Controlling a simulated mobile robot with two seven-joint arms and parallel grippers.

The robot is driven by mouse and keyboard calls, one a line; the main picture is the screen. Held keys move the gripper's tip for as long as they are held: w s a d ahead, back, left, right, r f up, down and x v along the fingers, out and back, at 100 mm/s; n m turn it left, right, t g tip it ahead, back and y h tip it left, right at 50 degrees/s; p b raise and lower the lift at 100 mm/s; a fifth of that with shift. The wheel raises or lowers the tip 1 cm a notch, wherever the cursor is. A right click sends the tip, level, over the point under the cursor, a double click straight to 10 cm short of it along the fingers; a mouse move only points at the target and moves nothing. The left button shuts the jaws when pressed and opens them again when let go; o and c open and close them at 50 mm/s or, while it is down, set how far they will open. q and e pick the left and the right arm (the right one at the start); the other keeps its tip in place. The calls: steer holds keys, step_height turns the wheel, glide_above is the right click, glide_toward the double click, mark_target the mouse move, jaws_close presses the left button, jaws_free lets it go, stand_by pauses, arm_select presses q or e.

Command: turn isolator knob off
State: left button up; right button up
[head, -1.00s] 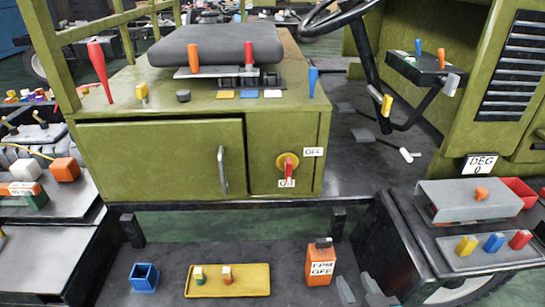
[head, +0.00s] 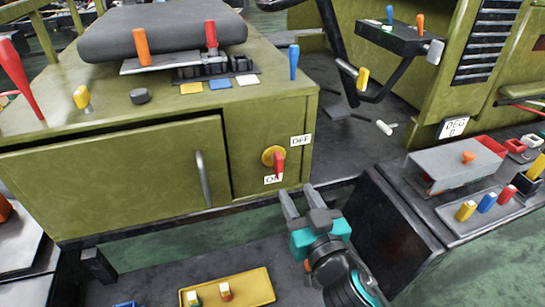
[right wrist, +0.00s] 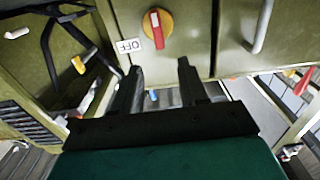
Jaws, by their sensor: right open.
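The isolator knob (head: 279,160) is a red handle on a yellow round plate (head: 267,154), on the front of the green cabinet (head: 110,175). Its handle points down toward the ON label (head: 272,180); the OFF label (head: 301,141) is at its upper right. My right gripper (head: 299,193) is open and empty, below and slightly right of the knob, not touching it. In the right wrist view the knob (right wrist: 156,30) shows beyond the open fingertips (right wrist: 159,68), with the OFF label (right wrist: 130,46) beside it. My left gripper is not in view.
A grey door handle (head: 203,178) stands out left of the knob. A dark bench (head: 385,215) with a grey box (head: 455,165) and coloured pegs is at the right. A yellow tray (head: 245,290) lies low in front. Levers stand on the cabinet top.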

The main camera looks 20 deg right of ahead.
mark_target(281, 163)
steer(key=w+p, duration=0.1)
steer(key=w, duration=1.1)
steer(key=shift+w+a, duration=0.1)
steer(key=shift+a, duration=0.05)
jaws_close()
